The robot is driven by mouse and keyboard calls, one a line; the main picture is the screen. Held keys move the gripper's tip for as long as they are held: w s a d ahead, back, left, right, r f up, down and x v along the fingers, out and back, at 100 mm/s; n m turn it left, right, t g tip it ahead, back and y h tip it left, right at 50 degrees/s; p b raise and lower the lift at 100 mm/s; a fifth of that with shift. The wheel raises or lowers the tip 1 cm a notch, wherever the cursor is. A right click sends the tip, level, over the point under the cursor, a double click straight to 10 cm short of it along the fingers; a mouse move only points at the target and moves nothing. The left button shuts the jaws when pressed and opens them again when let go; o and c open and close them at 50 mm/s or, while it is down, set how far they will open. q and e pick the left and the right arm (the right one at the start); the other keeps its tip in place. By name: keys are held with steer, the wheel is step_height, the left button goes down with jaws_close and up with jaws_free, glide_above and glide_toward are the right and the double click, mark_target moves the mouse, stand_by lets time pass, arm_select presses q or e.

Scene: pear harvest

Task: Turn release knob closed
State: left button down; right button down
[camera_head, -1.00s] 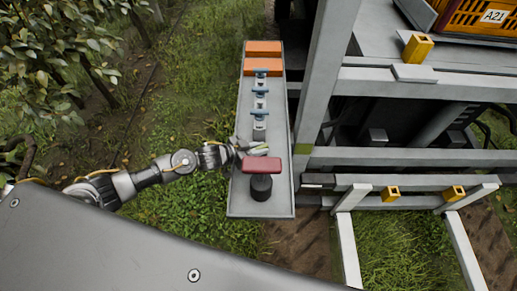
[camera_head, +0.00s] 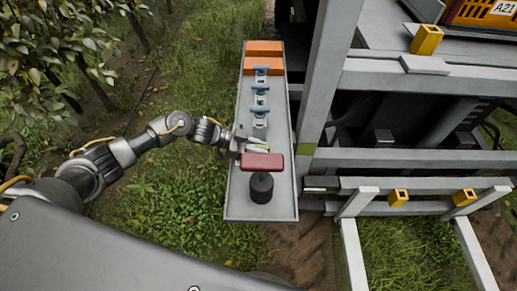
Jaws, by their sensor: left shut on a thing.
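The release knob (camera_head: 262,161) is a red bar on a black round post (camera_head: 262,188), standing at the near end of a grey panel (camera_head: 233,207). The bar lies roughly crosswise to the panel's length. My left gripper (camera_head: 258,148) comes in from the left and is shut at the far edge of the red bar. Its fingertips are small, and the exact contact is hard to see. My right gripper is not in view.
A grey upright beam (camera_head: 322,90) stands close right. An orange crate (camera_head: 480,12) marked A21 sits on the platform upper right. Grass and leafy branches lie left.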

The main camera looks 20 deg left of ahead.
arm_select(q)
steer(key=shift+s+f, duration=0.1)
steer(key=c, duration=1.3)
jaws_free()
steer(key=shift+a, duration=0.1)
steer(key=b+v, duration=0.2)
steer(key=v, duration=0.7)
steer(key=shift+a, duration=0.15)
steer(key=shift+s+a+r+b, duration=0.15)
steer(key=shift+a+r+b, duration=0.2)
steer(key=shift+a, duration=0.25)
